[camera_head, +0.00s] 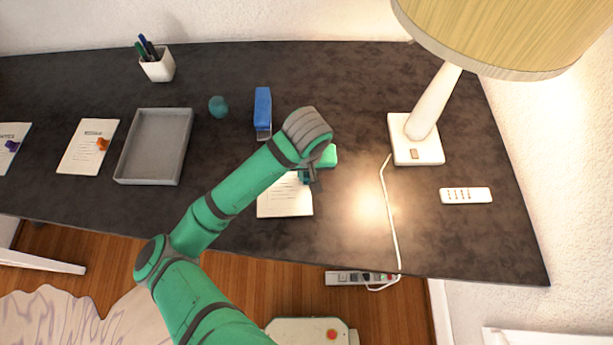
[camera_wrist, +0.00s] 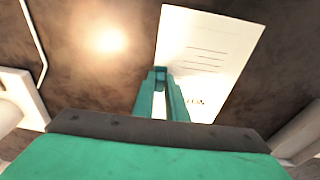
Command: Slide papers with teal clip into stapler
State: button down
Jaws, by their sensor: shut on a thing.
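The white papers (camera_head: 285,199) lie on the dark desk just below my gripper in the head view, and they show in the wrist view (camera_wrist: 206,58). My gripper (camera_head: 307,178) is at the papers' far edge, where the teal clip sits. In the wrist view the fingers (camera_wrist: 161,80) are closed together over that edge. The teal clip itself is mostly hidden by the gripper and arm. The blue stapler (camera_head: 263,108) stands upright on the desk, beyond the papers and a little left of them, apart from them.
A grey tray (camera_head: 155,147), papers with an orange clip (camera_head: 86,150), papers with a purple clip (camera_head: 14,147), a teal ball-like object (camera_head: 218,106) and a pen cup (camera_head: 157,66) are left.

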jog(key=shift+w+a, duration=0.15)
jog(key=shift+w, duration=2.05)
jog(key=shift+w+a, duration=0.1)
jog(key=shift+w, duration=2.05)
jog(key=c, duration=1.7)
grip_release()
jog(key=r, duration=0.3)
jog(key=s+r, duration=0.1)
jog(key=r, duration=0.6)
jog(key=shift+s+d+r, duration=0.1)
jog(key=shift+s+r, duration=0.15)
jog(key=shift+r, duration=0.05)
jog(key=shift+w, duration=0.1)
